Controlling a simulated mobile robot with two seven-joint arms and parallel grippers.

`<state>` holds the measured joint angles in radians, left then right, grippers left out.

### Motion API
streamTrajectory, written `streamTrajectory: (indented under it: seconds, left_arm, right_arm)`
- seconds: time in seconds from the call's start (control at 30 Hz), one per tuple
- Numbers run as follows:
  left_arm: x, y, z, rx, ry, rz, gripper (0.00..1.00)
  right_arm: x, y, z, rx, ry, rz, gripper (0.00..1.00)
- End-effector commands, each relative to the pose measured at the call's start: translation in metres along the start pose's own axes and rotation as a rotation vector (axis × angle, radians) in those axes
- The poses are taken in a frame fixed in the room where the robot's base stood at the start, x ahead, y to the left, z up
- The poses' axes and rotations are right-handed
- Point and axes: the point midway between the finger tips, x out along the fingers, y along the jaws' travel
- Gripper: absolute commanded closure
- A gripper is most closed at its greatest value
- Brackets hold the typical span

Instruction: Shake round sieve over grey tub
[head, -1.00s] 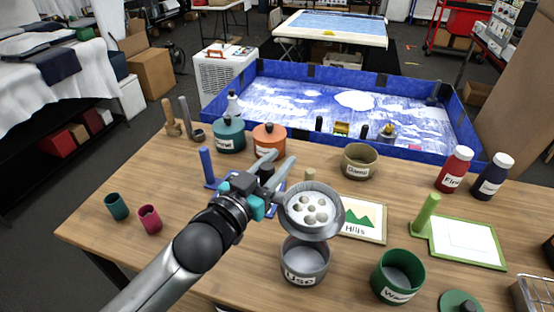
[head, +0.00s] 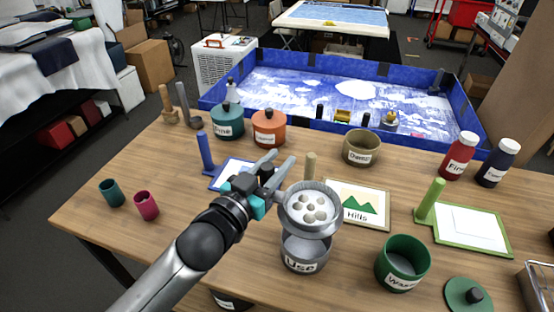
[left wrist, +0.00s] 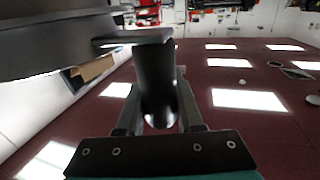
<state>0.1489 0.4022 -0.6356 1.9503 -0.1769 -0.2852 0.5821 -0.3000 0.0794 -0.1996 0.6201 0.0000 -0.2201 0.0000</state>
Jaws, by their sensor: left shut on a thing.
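The round grey sieve (head: 289,222) holds several pale round lumps on its white mesh. My left gripper (head: 277,172) is shut on the sieve's handle, to the left of the sieve. In the left wrist view, the dark handle (left wrist: 155,80) stands between the fingers and the sieve's grey side (left wrist: 55,45) fills the upper left. No falling material can be made out. My right gripper is not in view.
A green tub (head: 402,268) stands right of the grey tub, with a green lid (head: 468,294) beside it. Behind are a framed "Hills" picture (head: 358,204) and an olive bowl (head: 362,148). Two small cups (head: 147,206) stand left. A blue-walled tray (head: 345,97) lies at the back.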

Motion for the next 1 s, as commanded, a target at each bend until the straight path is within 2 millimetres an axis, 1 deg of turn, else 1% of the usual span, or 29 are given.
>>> streamTrajectory:
  seconds: [0.03,0.5,0.87,1.0]
  left_arm:
    - [0.0,0.0,0.003,-0.002,0.002,0.0,1.0]
    - [0.0,0.0,0.025,-0.001,0.003,0.0,1.0]
    - [0.0,0.0,0.025,0.0,0.003,0.001,1.0]
    - [0.0,0.0,0.02,-0.001,0.003,0.001,1.0]
  right_arm:
    - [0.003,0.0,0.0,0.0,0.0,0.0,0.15]
    - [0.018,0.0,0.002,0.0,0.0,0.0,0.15]
    - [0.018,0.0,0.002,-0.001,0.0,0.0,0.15]
    - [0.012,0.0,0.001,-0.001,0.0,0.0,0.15]
